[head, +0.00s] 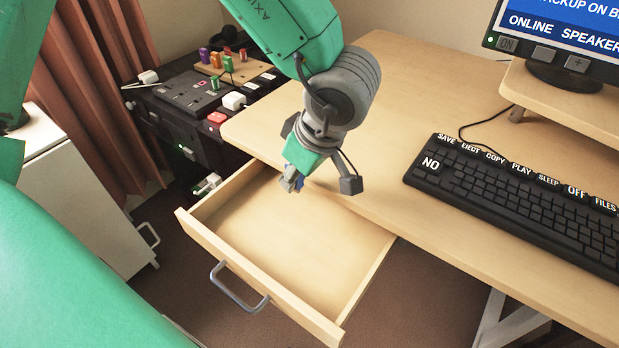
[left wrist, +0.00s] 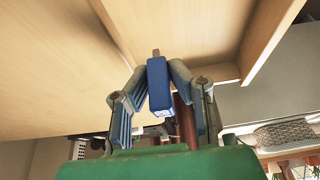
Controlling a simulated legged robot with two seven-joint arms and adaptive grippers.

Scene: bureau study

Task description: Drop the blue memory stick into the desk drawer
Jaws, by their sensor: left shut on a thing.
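The desk drawer (head: 285,235) is pulled open and its wooden bottom is bare in the head view. My left gripper (head: 293,184) hangs over the back part of the drawer, near the desk's front edge. In the left wrist view the left gripper (left wrist: 160,95) is shut on the blue memory stick (left wrist: 159,88), with a finger on each side of it. The stick's brown-grey end points away from the gripper. In the head view only a small bit of blue shows at the fingertips. My right gripper is in neither view.
The desk top (head: 370,85) carries a black keyboard (head: 520,195) and a monitor (head: 565,35) on a riser. A dark cabinet with switches and plugs (head: 200,100) stands left of the drawer. A white cabinet (head: 85,200) stands further left.

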